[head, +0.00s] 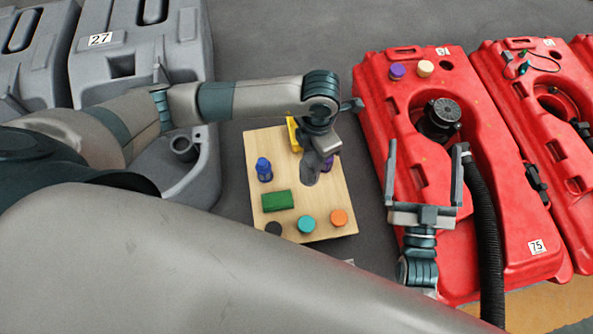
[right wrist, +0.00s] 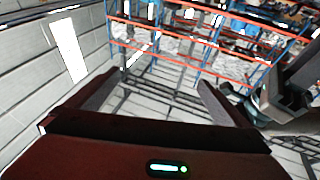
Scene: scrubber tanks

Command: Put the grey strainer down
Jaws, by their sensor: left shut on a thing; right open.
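The grey strainer (head: 311,172) is a small dark grey piece under my left gripper (head: 322,150). My left gripper points down and is shut on it, above the right part of the wooden board (head: 292,205). The gripper and wrist hide part of the strainer, and I cannot tell whether it touches the board. My right gripper (head: 425,165) is open and empty over the nearest red tank (head: 385,110). In the right wrist view its two fingers stand apart with nothing between them.
The board holds a blue bottle (head: 264,170), a green block (head: 278,200), black, teal (head: 306,224) and orange (head: 338,217) discs, a purple item (head: 328,162) and a yellow item (head: 293,133). Grey tanks (head: 108,62) stand left. A black hose (head: 484,230) runs down the red tank.

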